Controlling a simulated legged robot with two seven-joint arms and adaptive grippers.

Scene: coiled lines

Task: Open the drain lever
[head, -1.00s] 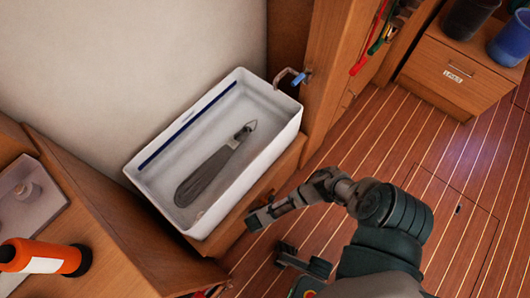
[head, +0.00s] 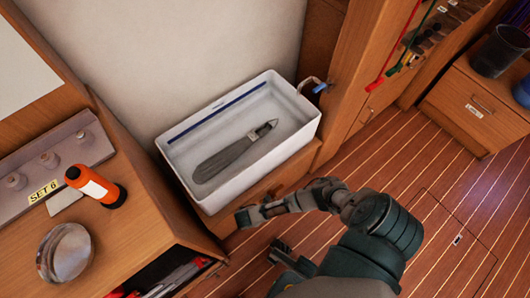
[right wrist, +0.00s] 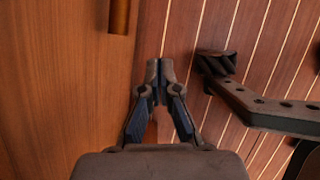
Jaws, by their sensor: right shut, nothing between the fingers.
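A small lever with a blue grip (head: 320,88) sits on a bent metal pipe at the far right end of the white tub (head: 303,128), against the wooden panel. It is the only lever-like part I make out, and I cannot tell whether it is the drain lever. My right gripper (head: 242,219) is low in front of the tub's near side, beside the wooden bench and well away from the blue grip. In the right wrist view its fingertips (right wrist: 157,64) are together with nothing between them. My left gripper is not in view.
At left a wooden counter (head: 130,232) holds an orange bottle (head: 95,186), a glass dish (head: 65,252) and a rack (head: 62,158). Striped floor is open at right.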

